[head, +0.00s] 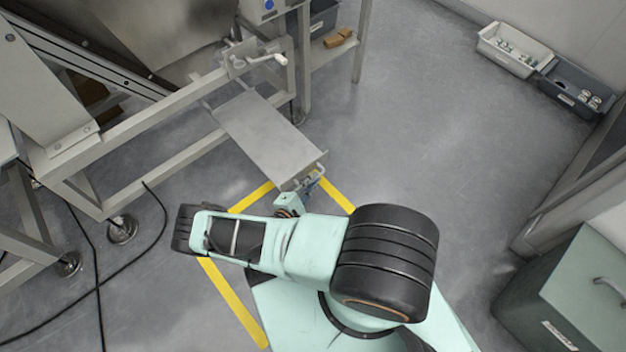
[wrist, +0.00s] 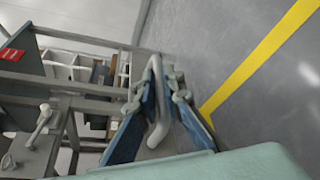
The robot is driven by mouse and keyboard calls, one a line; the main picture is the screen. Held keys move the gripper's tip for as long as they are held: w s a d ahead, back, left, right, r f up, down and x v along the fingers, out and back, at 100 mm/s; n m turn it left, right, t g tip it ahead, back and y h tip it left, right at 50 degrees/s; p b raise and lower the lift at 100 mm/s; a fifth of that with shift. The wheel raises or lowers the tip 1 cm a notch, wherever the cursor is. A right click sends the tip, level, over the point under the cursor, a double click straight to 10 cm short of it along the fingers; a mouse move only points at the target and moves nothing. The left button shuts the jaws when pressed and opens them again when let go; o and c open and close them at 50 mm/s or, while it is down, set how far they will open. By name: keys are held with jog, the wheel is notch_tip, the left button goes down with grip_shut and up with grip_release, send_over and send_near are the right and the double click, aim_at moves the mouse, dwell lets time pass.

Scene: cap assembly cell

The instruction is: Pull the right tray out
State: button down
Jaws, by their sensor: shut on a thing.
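The right tray (head: 268,135) is a flat grey metal plate that sticks out from the machine frame over the floor in the head view. Its front edge faces my arm. My gripper (head: 314,180) is at that front edge, partly hidden by my own wrist. In the wrist view, the blue fingers of my gripper (wrist: 160,98) are shut on a grey bar handle (wrist: 157,122), one finger on each side. The tray's inner end is close to the frame rail; I cannot tell how much of it is still inside.
The machine frame (head: 150,120) stands at the left, with a crank handle (head: 268,60) above the tray. Yellow floor tape (head: 233,302) runs under my arm. A green cabinet (head: 570,285) is at the right. Bins (head: 515,50) lie by the back wall. The middle floor is clear.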

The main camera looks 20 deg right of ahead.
dwell(0.3)
jog(key=c, duration=2)
grip_release()
jog(key=shift+c, duration=0.2)
notch_tip(320, 180, up, 10)
